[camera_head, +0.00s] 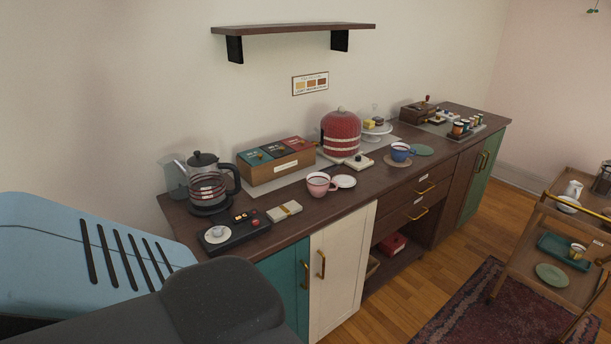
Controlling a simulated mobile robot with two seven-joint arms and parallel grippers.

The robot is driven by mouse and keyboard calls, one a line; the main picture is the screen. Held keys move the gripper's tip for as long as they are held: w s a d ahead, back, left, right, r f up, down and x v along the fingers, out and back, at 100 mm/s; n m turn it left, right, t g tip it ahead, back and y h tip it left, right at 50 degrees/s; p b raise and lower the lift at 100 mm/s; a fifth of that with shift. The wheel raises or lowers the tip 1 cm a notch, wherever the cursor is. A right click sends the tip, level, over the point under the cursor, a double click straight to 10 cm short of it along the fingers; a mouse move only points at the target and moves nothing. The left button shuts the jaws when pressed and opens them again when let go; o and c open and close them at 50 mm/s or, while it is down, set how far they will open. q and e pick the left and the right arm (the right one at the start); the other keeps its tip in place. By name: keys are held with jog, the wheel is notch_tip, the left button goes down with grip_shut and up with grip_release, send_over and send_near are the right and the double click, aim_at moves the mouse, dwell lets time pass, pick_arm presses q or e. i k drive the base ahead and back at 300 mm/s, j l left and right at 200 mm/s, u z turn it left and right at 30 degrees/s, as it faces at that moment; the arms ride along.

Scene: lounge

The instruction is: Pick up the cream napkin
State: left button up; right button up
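A small cream folded piece with a tan band, which looks like the cream napkin (284,211), lies flat on the dark wooden counter (330,211) near its front edge. It is just right of a black tray (234,232) and left of a pink cup (319,184). A second small cream flat piece (359,162) lies farther back by the red domed cosy, with something small on it. Neither gripper is in view; only a blue and dark part of mine fills the lower left.
A glass kettle (206,181), a box of coloured packets (276,161) and a red cosy (341,132) stand behind. A blue cup (401,152) is farther right. A wooden trolley (548,238) stands at right, and a shelf (293,28) hangs above.

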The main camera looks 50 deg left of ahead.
aim_at(276, 215)
jog(key=i+l+u, duration=0.1)
jog(key=i+u, duration=0.3)
jog(key=i+l+u, duration=0.3)
jog(key=i+u, duration=0.15)
jog(key=i, duration=0.15)
jog(key=i+l+u, duration=0.2)
jog(key=u, duration=0.25)
jog(key=i+l+u, duration=0.55)
jog(key=u, duration=0.3)
jog(key=i+l+u, duration=0.1)
jog(key=l+u, duration=0.35)
jog(key=i+l+u, duration=0.1)
jog(key=l+u, duration=0.15)
jog(key=l, duration=0.2)
jog(key=l+u, duration=0.2)
jog(key=l, duration=0.2)
